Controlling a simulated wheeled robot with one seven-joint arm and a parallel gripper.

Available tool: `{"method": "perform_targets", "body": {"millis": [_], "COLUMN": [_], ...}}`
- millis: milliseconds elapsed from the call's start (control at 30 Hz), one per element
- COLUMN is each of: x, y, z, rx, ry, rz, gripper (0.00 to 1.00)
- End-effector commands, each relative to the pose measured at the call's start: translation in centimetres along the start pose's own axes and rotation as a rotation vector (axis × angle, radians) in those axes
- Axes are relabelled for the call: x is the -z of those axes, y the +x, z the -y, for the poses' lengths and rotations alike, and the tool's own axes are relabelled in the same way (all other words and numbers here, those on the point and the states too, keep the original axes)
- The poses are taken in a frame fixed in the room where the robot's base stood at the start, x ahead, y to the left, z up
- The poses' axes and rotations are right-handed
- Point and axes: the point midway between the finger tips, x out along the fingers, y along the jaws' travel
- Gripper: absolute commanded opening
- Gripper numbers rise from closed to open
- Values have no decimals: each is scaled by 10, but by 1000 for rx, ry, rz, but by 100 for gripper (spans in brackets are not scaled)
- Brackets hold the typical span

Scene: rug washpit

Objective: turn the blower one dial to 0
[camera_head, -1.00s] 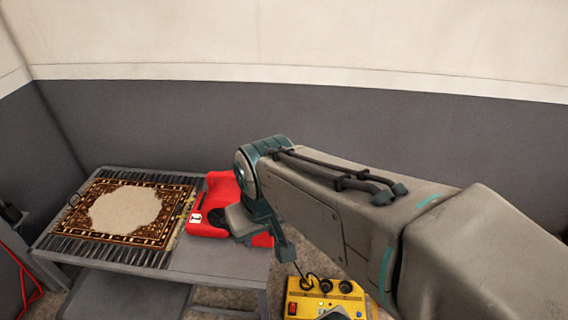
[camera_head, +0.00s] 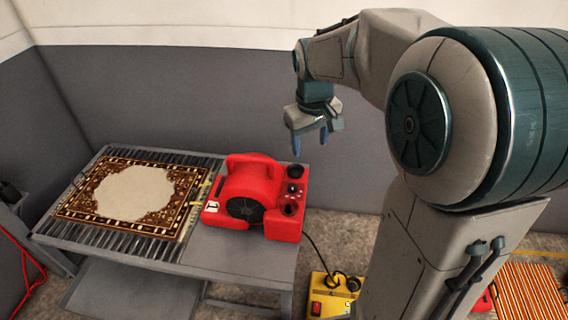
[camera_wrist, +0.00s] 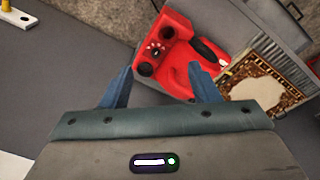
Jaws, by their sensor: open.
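The red blower (camera_head: 258,196) sits on the right part of the grey table, with dark dials on its right-hand panel. The upper dial (camera_head: 295,171) and a lower dark round part (camera_head: 291,209) show there. Any dial numbers are too small to read. In the wrist view the blower (camera_wrist: 182,45) lies beyond my fingertips, its panel facing up-left. My gripper (camera_head: 310,144) is open and empty, above and behind the blower's right end, fingers pointing down. The wrist view shows the two blue fingers (camera_wrist: 160,78) spread apart, touching nothing.
A patterned rug (camera_head: 88,207) lies on the slatted left part of the table (camera_head: 240,262). A yellow box (camera_head: 325,296) with a red switch stands on the floor, a cable beside it. A striped orange rug (camera_head: 530,292) lies at lower right. The grey wall (camera_head: 200,110) stands behind.

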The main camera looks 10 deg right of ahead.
Motion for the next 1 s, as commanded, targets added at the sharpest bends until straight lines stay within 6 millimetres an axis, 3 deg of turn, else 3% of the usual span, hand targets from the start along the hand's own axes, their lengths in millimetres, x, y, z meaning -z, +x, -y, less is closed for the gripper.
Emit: {"method": "perform_targets", "body": {"millis": [33,300,500,600,733,1000], "x": [17,96,134,144,150,147], "y": [30,136,206,227,241,275], "z": [-4,-22,-33,-36,-38,-36], "rx": [6,45,76,87,94,97], "ry": [-31,-200,-292,-319,-336,-340], "rz": [16,70,94,100,103,106], "gripper": [55,55,55,55,55,55]}}
